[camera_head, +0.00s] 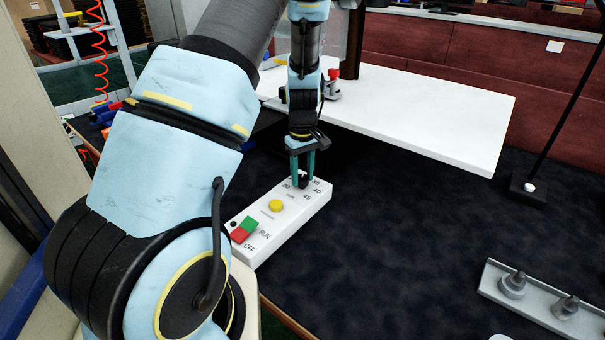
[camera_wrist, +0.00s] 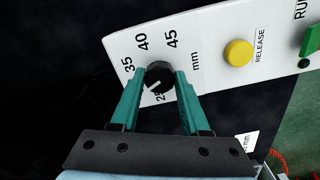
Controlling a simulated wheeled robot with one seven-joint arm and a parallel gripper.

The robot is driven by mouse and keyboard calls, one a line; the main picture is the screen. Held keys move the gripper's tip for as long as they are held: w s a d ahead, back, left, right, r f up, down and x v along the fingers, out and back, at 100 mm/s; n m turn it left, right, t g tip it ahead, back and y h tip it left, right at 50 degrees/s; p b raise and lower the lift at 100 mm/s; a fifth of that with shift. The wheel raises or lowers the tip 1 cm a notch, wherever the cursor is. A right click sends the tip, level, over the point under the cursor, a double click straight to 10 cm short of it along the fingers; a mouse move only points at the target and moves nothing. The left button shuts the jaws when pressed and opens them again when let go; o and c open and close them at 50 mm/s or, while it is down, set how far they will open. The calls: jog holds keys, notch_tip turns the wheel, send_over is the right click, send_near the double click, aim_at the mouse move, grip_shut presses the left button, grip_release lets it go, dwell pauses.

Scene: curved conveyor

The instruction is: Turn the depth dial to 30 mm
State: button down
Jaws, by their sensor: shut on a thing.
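The depth dial is a black round knob (camera_wrist: 158,79) on a white control box (camera_head: 300,222), with the numbers 25, 35, 40 and 45 and "mm" printed around it. A white pointer line on the knob points to the lower left in the wrist view, between 25 and 35. The print in that gap is hidden by a finger. My gripper (camera_wrist: 160,73) has its teal fingers shut on the knob, one on each side. In the head view my gripper (camera_head: 302,172) comes straight down on the box's far end, and the knob (camera_head: 302,182) is mostly covered.
On the box are a yellow release button (camera_head: 276,206) and a green and red RUN/OFF switch (camera_head: 244,230). A white tabletop (camera_head: 430,115) stands behind. A grey rail with metal knobs (camera_head: 540,305) lies at the lower right. The dark surface between is clear.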

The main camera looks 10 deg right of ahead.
aim_at(302, 178)
dwell(0.3)
jog(key=shift+c, duration=1.9)
grip_release()
jog(key=shift+r, duration=0.1)
notch_tip(302, 178, up, 11)
jog(key=b, duration=0.1)
jog(key=shift+b, duration=0.35)
